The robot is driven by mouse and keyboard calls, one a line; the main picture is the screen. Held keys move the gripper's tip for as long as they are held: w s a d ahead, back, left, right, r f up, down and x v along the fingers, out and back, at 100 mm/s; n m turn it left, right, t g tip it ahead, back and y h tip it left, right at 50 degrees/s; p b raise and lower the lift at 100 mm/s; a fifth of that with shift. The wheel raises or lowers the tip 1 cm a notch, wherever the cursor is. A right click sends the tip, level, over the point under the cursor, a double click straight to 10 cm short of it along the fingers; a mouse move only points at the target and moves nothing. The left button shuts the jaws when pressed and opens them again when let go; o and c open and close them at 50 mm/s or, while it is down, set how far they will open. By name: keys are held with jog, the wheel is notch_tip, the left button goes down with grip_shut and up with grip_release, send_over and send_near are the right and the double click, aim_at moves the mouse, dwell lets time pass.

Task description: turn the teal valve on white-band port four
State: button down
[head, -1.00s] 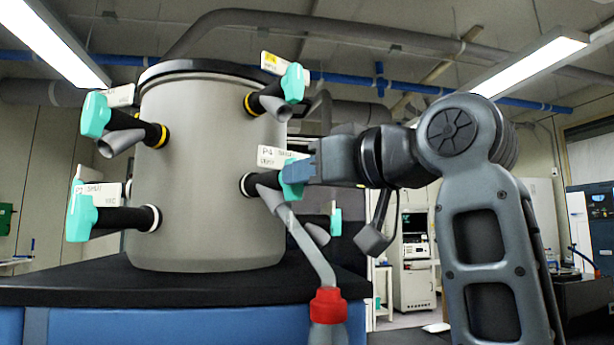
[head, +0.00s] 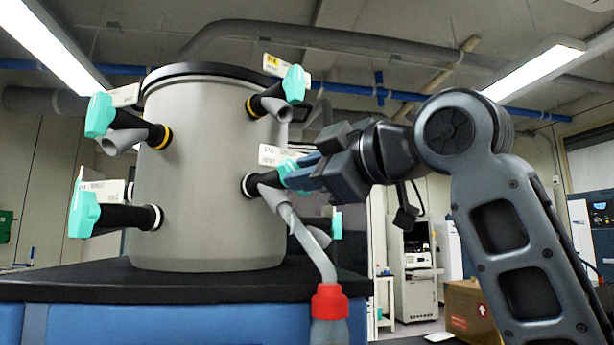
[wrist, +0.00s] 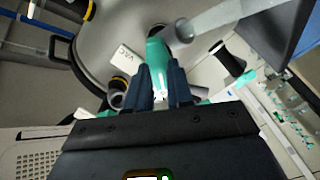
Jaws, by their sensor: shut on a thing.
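The grey drum (head: 208,165) of the freeze dryer has black ports with teal valves. The P4 port, with a white band (head: 248,186) and a white tag (head: 281,157), is on the drum's right side. Its teal valve (head: 292,174) is between the fingers of my gripper (head: 308,175), which is shut on it and partly hides it. In the wrist view the teal valve (wrist: 158,62) stands between the two dark fingers of my gripper (wrist: 160,84). A grey tube runs from this port down to a flask with a red collar (head: 329,303).
Other teal valves sit at upper left (head: 99,115), lower left (head: 84,210), upper right (head: 294,84) and lower right (head: 337,225). The drum stands on a black-topped blue bench (head: 180,283). A cardboard box (head: 470,312) is on the right.

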jog(key=shift+n, duration=0.7)
jog(key=c, duration=1)
grip_release()
jog(key=shift+s, duration=0.1)
jog(key=b+v, duration=0.1)
jog(key=v, duration=0.6)
jog(key=shift+s+d+b, duration=0.2)
jog(key=shift+d+b, duration=0.1)
jog(key=shift+b, duration=0.1)
